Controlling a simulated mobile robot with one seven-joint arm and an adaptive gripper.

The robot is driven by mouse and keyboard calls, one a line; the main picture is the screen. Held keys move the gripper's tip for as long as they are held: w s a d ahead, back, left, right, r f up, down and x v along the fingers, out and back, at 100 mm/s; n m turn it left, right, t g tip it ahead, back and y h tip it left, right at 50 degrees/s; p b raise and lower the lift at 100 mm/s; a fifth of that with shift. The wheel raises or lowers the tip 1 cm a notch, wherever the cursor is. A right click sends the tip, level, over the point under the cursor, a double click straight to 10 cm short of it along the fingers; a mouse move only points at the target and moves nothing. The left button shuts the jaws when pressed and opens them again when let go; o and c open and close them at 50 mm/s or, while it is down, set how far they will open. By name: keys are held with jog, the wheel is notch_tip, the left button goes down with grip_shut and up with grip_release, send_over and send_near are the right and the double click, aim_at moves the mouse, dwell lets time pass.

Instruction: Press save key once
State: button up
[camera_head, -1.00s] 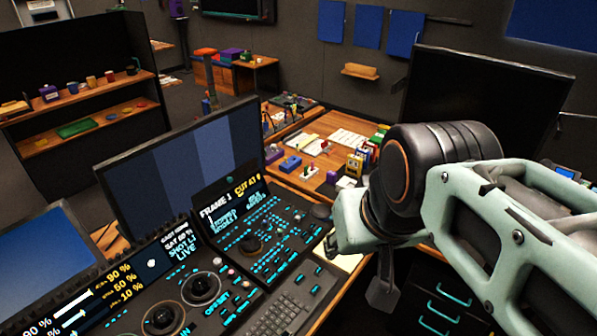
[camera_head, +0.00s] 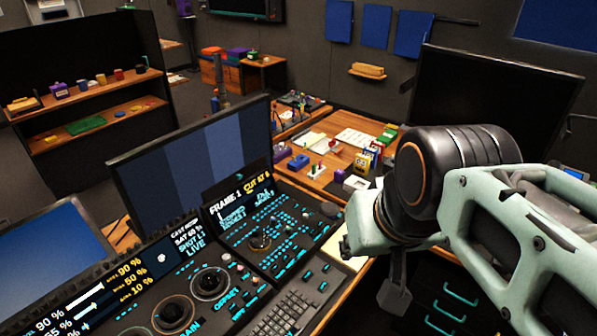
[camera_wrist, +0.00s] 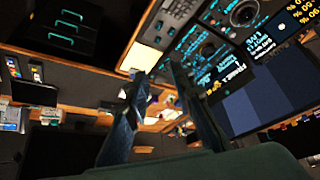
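The control panel (camera_head: 240,292) fills the lower middle of the head view, with trackballs in dark rings, cyan-marked keys and lit screens. It also shows upside down at the top of the wrist view (camera_wrist: 205,50). The key captions are too small to read, so I cannot tell which key is the save key. My gripper (camera_wrist: 158,72) is open and empty in the wrist view, its two dark fingers apart. In the head view it hangs right of the panel, mostly hidden behind my wrist, and touches no key that I can see.
A large monitor (camera_head: 190,155) stands behind the panel, with a dark screen (camera_head: 490,110) at the back right. A wooden desk (camera_head: 318,180) holds small coloured items behind the panel. Drawers with cyan handles (camera_head: 450,300) are below my arm. A shelf (camera_head: 95,125) is far left.

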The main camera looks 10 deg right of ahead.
grip_shut()
dwell(1.1)
